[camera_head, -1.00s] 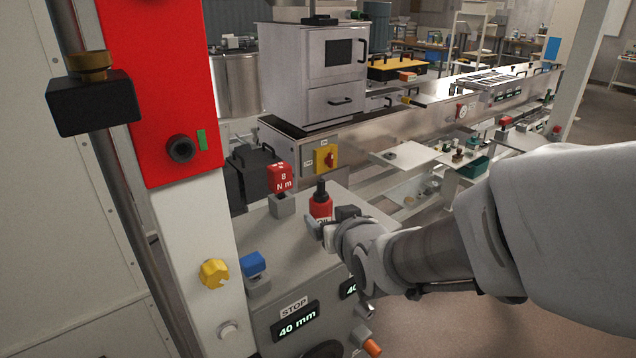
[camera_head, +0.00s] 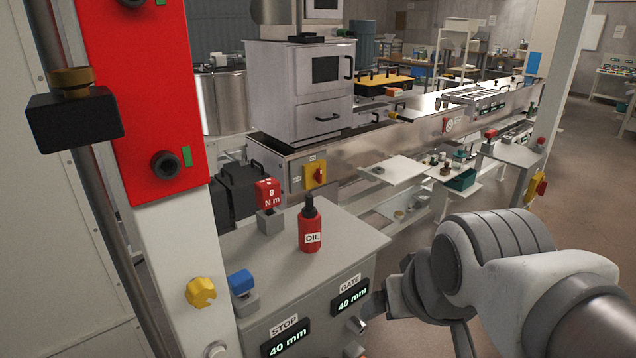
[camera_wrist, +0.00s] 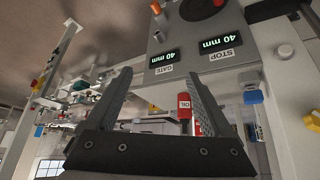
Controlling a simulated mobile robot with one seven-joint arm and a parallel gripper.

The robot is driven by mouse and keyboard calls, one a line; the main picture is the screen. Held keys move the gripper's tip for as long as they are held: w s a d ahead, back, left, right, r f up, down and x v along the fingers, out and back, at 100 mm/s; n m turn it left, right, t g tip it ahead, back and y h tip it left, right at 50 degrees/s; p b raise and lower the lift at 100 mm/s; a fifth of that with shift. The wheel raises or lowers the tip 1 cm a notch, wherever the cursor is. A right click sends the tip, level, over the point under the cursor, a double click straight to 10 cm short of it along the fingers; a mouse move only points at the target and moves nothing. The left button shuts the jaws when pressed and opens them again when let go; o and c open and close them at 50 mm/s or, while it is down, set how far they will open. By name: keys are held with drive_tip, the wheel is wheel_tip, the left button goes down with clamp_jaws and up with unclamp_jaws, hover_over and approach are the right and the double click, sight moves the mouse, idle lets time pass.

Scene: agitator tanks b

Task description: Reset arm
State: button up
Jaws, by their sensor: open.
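My gripper (camera_wrist: 158,85) is open and empty in the wrist view, its two dark ridged fingers spread apart. The red oil bottle (camera_head: 311,228) stands upright on the grey cabinet top (camera_head: 345,233), clear of my arm. The bottle also shows upside down in the wrist view (camera_wrist: 184,103), beyond the gap near one finger. In the head view my arm comes in from the lower right, and its wrist hangs beside the cabinet's right side. The fingers are mostly hidden there.
The cabinet front carries STOP (camera_head: 286,342) and GATE (camera_head: 350,296) displays, both reading 40 mm. A red 8 N m block (camera_head: 268,194) and a blue knob (camera_head: 241,282) stand on top. A red-and-white post (camera_head: 145,95) rises at left. Open floor lies right.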

drive_tip(key=shift+s+d+g, duration=0.15)
drive_tip(key=shift+s+g, duration=0.25)
drive_tip(key=shift+s, duration=1)
